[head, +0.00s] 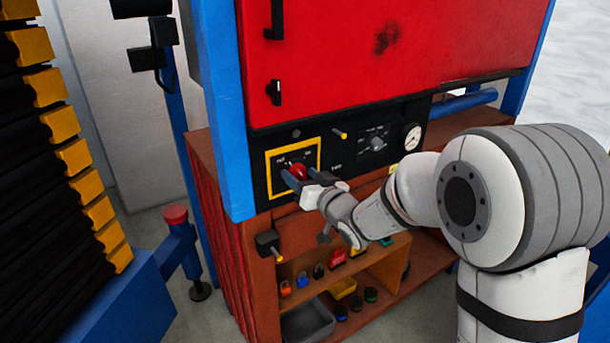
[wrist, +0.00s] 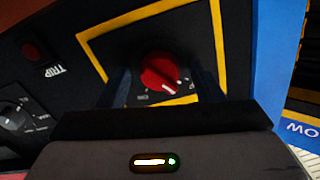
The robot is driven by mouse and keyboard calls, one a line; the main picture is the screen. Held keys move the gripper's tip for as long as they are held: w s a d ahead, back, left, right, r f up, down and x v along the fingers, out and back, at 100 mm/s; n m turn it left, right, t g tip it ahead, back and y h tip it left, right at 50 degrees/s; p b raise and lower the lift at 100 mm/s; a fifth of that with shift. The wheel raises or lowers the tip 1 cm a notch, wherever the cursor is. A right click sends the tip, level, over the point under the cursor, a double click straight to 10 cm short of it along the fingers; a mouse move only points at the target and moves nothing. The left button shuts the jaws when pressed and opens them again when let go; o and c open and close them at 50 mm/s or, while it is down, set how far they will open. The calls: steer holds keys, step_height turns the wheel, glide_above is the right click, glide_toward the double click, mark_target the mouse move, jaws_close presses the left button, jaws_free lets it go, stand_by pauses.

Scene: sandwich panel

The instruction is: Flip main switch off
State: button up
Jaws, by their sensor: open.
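The main switch is a red rotary knob (head: 298,171) with a pale pointer line, set on a black panel inside a yellow square frame (head: 268,174). In the wrist view the red knob (wrist: 161,72) sits between the two dark fingers of my gripper (wrist: 163,85). The fingers are open, one on each side of the knob, with a visible gap to it. In the head view my gripper (head: 302,180) is right in front of the knob and hides its lower part. The labels around the knob are too small or blurred to read surely.
A yellow-tipped lever (head: 340,134), a black dial (head: 376,143) and a round gauge (head: 412,137) are to the right on the panel. A blue post (head: 225,120) stands close left. Below, a brown shelf holds padlocks and a grey bin (head: 308,322).

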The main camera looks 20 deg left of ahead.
steer(key=c, duration=1)
steer(key=shift+o, duration=0.2)
steer(key=shift+f+n+b, duration=0.3)
steer(key=shift+n+b, duration=0.2)
steer(key=shift+b, duration=0.75)
steer(key=shift+n+b, duration=0.5)
steer(key=shift+b, duration=0.55)
steer(key=shift+r+n+b, duration=0.25)
steer(key=shift+n+b, duration=0.15)
steer(key=shift+b, duration=0.1)
steer(key=o, duration=1)
steer(key=shift+c, duration=0.2)
